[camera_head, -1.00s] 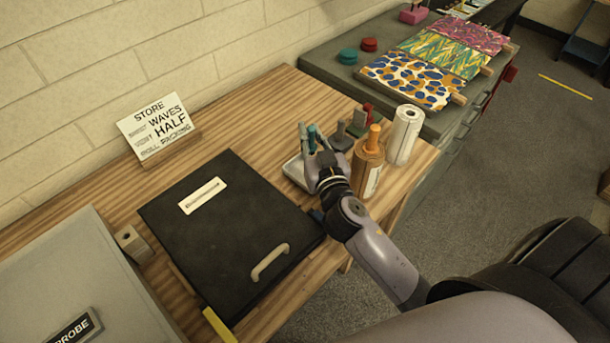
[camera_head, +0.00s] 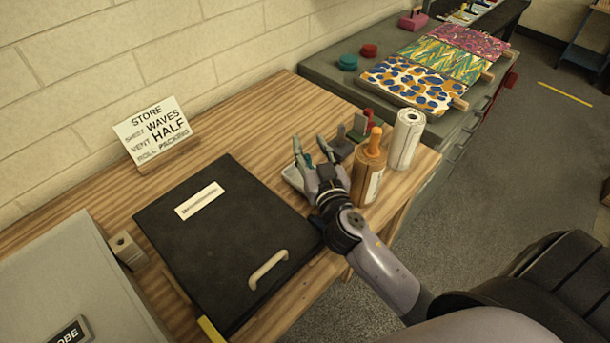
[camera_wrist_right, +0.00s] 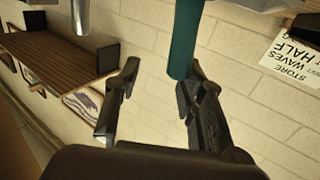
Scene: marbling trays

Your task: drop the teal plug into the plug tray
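My right gripper (camera_head: 310,148) is above the small metal plug tray (camera_head: 291,178), its fingers spread apart. The teal plug (camera_head: 308,160) shows as a small patch between and behind the fingers, low over the tray; the hand hides most of it. In the right wrist view, which is upside down, the teal plug (camera_wrist_right: 185,40) lies by the tip of one finger of the open gripper (camera_wrist_right: 162,75). The other finger is clear of it. I cannot tell whether the plug touches the near finger or how it rests in the tray. My left gripper is not in view.
An orange-brown bottle (camera_head: 369,175) and a white roll (camera_head: 404,140) stand right of the hand. Grey (camera_head: 341,149), green (camera_head: 358,127) and red (camera_head: 369,117) pieces stand behind. A black lidded tray (camera_head: 230,235) lies left. A sign (camera_head: 155,130) stands by the wall.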

